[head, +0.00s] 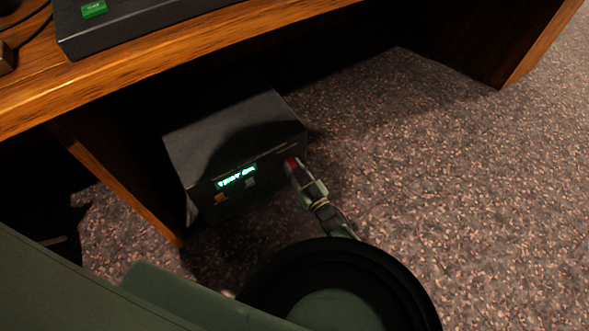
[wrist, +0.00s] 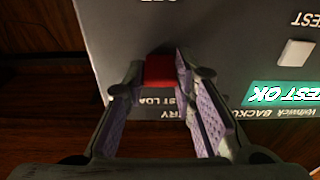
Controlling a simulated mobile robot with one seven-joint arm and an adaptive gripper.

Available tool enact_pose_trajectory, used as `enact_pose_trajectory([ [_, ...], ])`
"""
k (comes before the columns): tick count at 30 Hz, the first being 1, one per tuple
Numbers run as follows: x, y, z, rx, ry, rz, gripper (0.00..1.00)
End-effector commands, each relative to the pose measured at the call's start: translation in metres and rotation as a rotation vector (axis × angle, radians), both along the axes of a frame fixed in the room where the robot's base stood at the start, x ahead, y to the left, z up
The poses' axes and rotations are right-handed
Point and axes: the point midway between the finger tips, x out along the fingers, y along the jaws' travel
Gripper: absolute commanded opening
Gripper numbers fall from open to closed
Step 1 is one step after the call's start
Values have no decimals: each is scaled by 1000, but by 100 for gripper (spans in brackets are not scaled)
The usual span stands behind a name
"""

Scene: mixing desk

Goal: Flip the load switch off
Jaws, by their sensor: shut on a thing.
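The red load switch (wrist: 159,71) is on the front panel of a dark box (head: 235,140), and it also shows in the head view (head: 291,163) at the panel's right end. My gripper (wrist: 160,80) has a fingertip on each side of the red switch and is shut on it. In the head view my gripper (head: 295,172) reaches the panel from the front right. The lettering beside the switch, partly hidden by the fingers, appears upside down in the wrist view. A green display (wrist: 285,94) reads TEST OK. I cannot tell the switch's position for certain.
A grey button (wrist: 296,53) is near the display. An orange button (head: 220,198) is at the panel's lower left. The box stands under a wooden desk (head: 170,60), with a wooden side panel (head: 120,190) on its left. Speckled carpet (head: 440,170) is clear to the right.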

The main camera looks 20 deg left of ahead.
Motion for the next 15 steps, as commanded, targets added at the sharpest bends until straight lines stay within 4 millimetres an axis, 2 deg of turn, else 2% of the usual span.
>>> enact_pose_trajectory([
  [3,1,-1,0,-1,1,-2,0],
  [4,1,0,0,-1,1,-1,26],
  [12,0,0,0,-1,1,0,44],
  [15,0,0,0,-1,1,0,45],
])
